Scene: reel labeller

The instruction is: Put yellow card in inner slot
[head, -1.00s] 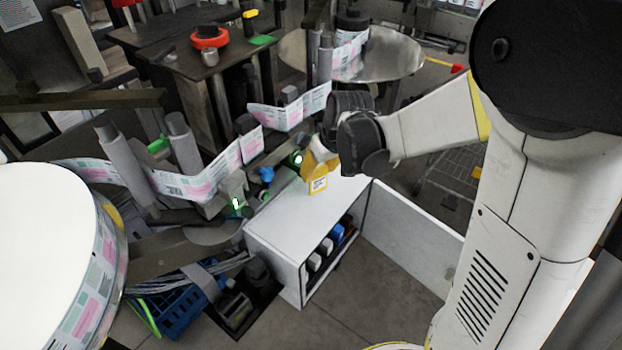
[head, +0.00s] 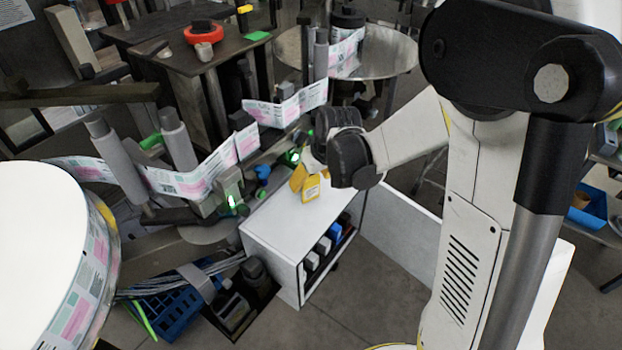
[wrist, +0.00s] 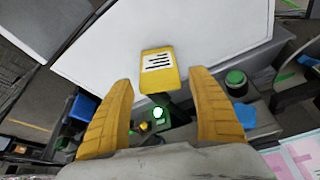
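The yellow card (head: 311,188), with a white printed label, is just below my gripper over the white cabinet top in the head view. In the wrist view the card (wrist: 159,72) faces the camera, centred just beyond the fingertips. My gripper (wrist: 160,82) is open; its two yellow fingers lie left and right of the card with a visible gap on each side. In the head view my gripper (head: 303,180) is partly hidden by its dark wrist. Whether the card touches the white top is unclear. I cannot identify the inner slot for certain.
The white cabinet (head: 275,238) holds dark and blue items on its open side. The labeller with its printed web (head: 200,180) and green-lit units (head: 232,203) runs along its left. A large white reel (head: 45,250) stands at left. Most of the cabinet top is clear.

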